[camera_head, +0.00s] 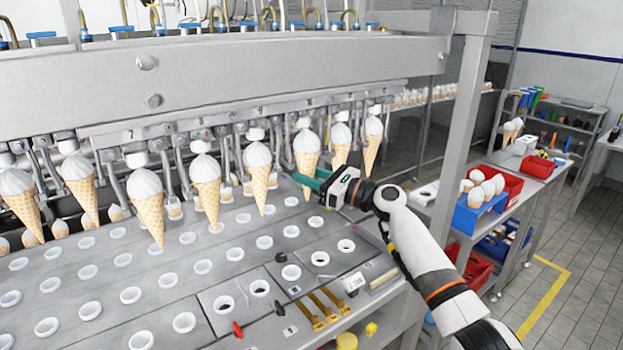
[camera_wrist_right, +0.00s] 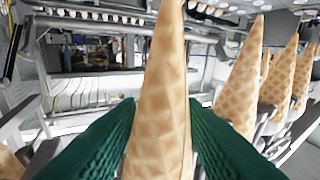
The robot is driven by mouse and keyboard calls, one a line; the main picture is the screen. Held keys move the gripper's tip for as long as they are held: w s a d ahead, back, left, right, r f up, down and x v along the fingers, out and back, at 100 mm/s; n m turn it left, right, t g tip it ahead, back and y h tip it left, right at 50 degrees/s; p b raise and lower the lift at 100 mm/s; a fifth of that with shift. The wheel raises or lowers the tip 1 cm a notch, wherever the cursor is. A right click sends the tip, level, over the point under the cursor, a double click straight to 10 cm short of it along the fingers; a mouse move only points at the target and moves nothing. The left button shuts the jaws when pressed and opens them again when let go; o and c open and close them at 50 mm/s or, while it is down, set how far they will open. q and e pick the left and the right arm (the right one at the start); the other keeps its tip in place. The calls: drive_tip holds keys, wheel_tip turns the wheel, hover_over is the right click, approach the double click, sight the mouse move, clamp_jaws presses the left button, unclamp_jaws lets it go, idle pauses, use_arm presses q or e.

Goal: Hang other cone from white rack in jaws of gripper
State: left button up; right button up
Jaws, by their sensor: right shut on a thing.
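My right gripper (camera_head: 312,183) has green fingers and is shut on a waffle cone with a white top (camera_head: 306,155). The right wrist view shows this cone (camera_wrist_right: 160,95) between the two green fingers (camera_wrist_right: 158,140). In the head view its white top is just below one of the metal jaws (camera_head: 303,122) under the machine's beam; I cannot tell whether that jaw grips it. Several other cones, such as one (camera_head: 258,175) to its left and one (camera_head: 372,140) to its right, hang tip down in the row. A white holed block (camera_head: 424,194), possibly the rack, is beyond my arm. My left gripper is out of view.
The grey plate (camera_head: 225,220) below has rows of white-rimmed holes. A thick grey beam (camera_head: 220,70) and an upright post (camera_head: 467,120) frame the machine. A cart at right holds a blue bin (camera_head: 478,212) and a red bin (camera_head: 508,185) with white-topped cones.

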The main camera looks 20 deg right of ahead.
drive_tip(key=shift+w+a+b, duration=0.2)
drive_tip(key=shift+w+b, duration=0.05)
drive_tip(key=shift+w, duration=0.25)
drive_tip(key=shift+w+a+b, duration=0.15)
drive_tip(key=shift+w+b, duration=0.05)
drive_tip(key=shift+w, duration=0.3)
drive_tip(key=shift+r+p, duration=0.1)
drive_tip(key=shift+p, duration=0.2)
drive_tip(key=shift+f, duration=0.5)
idle(0.9)
drive_tip(key=o, duration=1.2)
drive_tip(key=shift+c, duration=0.2)
drive_tip(key=shift+s, duration=0.1)
